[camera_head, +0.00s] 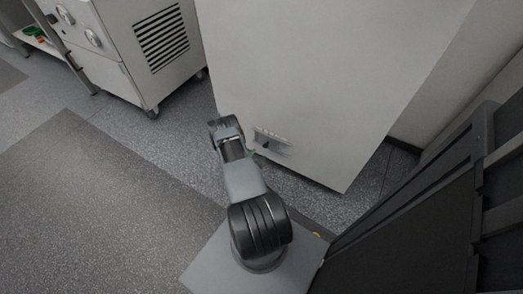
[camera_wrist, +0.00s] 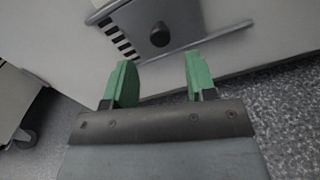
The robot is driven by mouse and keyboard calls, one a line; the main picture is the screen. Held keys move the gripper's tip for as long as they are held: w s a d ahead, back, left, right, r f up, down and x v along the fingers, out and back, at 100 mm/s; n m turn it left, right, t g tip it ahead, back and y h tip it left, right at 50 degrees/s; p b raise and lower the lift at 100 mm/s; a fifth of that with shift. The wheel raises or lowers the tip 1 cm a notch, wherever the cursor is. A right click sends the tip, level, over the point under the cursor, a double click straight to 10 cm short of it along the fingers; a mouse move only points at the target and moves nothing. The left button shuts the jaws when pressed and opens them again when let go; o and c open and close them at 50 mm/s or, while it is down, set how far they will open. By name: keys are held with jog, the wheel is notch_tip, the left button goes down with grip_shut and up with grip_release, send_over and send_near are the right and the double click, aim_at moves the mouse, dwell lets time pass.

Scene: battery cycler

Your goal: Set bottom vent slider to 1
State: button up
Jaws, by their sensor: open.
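The bottom vent slider has a dark round knob (camera_wrist: 160,34) on a grey plate low on the white cabinet. Black-and-white stripes (camera_wrist: 118,38) show at the plate's left side in the wrist view. In the head view the slider plate (camera_head: 272,135) is small, and its knob (camera_head: 264,144) is a dark spot. My gripper (camera_wrist: 160,80) has two green fingers, spread apart and empty. The knob shows beyond the fingertips, between their lines, with no contact visible. In the head view the gripper (camera_head: 252,154) is mostly hidden by my arm. I cannot read the slider's setting.
The large white cabinet (camera_head: 320,70) fills the middle of the head view. A wheeled unit with a black grille (camera_head: 161,38) stands at the upper left. The grey floor (camera_head: 100,190) is clear at the left. A dark structure (camera_head: 430,200) is at the right.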

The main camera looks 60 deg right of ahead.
jog(key=shift+s+a, duration=0.1)
jog(key=shift+a, duration=0.8)
jog(key=w+a+r+m+g+y+p, duration=0.2)
jog(key=r+m+g+p, duration=0.4)
jog(key=r, duration=1.3)
jog(key=w+a+r+m+g+y+p, duration=0.3)
jog(key=r+p, duration=0.6)
jog(key=r, duration=1.1)
jog(key=s+a+r+m+t+y+p, duration=0.2)
jog(key=a+r+p, duration=0.4)
jog(key=a+r, duration=0.3)
jog(key=s+a+r+m+t+y+p, duration=0.1)
jog(key=a+r+m+t+y+p, duration=0.1)
jog(key=a+r+t+y+p, duration=0.3)
jog(key=s+a+r+m+t+y+p, duration=0.2)
jog(key=a+r+t+y+p, duration=0.2)
jog(key=a+r+p, duration=0.4)
jog(key=a+r+y, duration=0.1)
jog(key=a+r, duration=0.2)
jog(key=r, duration=0.4)
jog(key=a+r, duration=0.3)
jog(key=r, duration=0.5)
jog(key=shift+s+m+y, duration=0.3)
jog(key=shift+y, duration=0.1)
jog(key=shift+a+r, duration=0.15)
jog(key=shift+r, duration=0.05)
jog(key=shift+c, duration=0.2)
